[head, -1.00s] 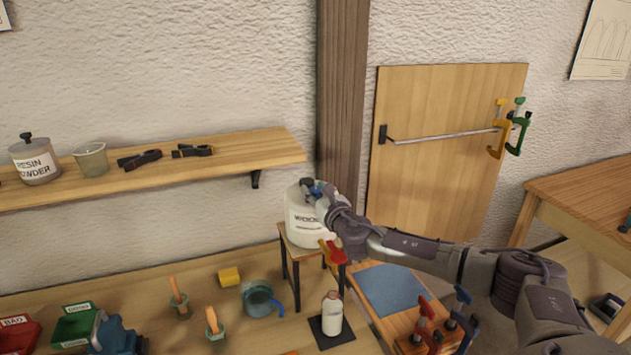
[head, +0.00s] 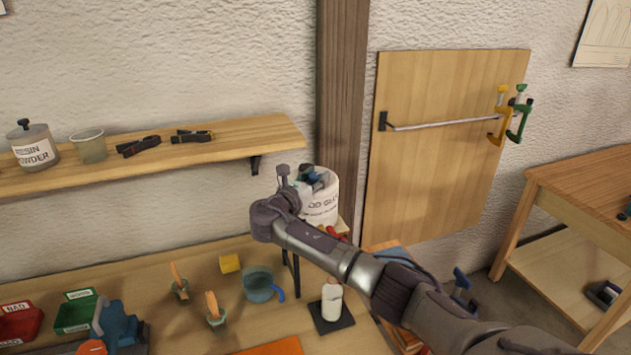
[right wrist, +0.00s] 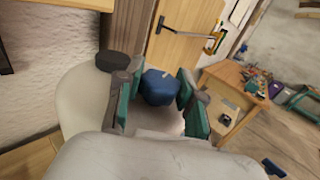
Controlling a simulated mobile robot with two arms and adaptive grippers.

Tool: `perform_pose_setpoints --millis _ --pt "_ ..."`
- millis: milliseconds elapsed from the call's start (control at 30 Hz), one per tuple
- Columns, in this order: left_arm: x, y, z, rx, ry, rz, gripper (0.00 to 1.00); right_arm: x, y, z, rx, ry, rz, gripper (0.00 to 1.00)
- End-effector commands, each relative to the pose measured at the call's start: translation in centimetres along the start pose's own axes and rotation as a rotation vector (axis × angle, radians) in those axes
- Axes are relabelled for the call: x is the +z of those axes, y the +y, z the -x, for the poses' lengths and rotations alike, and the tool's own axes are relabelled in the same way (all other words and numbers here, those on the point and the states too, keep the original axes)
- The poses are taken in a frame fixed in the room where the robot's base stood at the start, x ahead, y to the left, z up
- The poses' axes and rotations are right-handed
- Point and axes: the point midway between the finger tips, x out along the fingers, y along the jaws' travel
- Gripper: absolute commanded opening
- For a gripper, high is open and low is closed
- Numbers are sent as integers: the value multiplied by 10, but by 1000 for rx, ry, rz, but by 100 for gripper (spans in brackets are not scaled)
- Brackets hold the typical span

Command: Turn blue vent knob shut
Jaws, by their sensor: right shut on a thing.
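The blue vent knob (right wrist: 158,87) sits on top of a white tub (head: 322,208), which stands on a small wooden stand near the post. In the right wrist view the tub's pale top (right wrist: 85,95) spreads around the knob, with a dark cap beside it. My right gripper (right wrist: 157,100) is shut on the knob, its teal-padded fingers on either side. In the head view my right gripper (head: 304,180) is at the tub's top, and my wrist hides part of the tub and stand. My left gripper is not in view.
A shelf (head: 225,142) with a resin powder jar (head: 35,150) and clamps runs along the wall at left. Below, the bench holds cups, a teal pot (head: 259,284), a white bottle (head: 332,302) and a blue vice (head: 120,325).

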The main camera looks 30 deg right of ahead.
Motion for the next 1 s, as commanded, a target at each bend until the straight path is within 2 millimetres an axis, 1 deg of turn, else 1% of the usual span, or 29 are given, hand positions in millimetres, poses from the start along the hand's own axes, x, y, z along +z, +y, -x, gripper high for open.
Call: perform_pose_setpoints --millis 33,100,400,633,1000 --pt "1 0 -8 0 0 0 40 -3 2 1 -38 1 -3 3" --pt "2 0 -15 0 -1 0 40 -3 2 0 -93 -1 -3 3" --pt "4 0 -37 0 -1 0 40 -1 1 0 -263 -3 -3 3" --pt "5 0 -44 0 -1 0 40 1 1 0 -319 -3 -4 3" --pt "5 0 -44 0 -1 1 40 3 0 -1 -332 -5 -4 3"
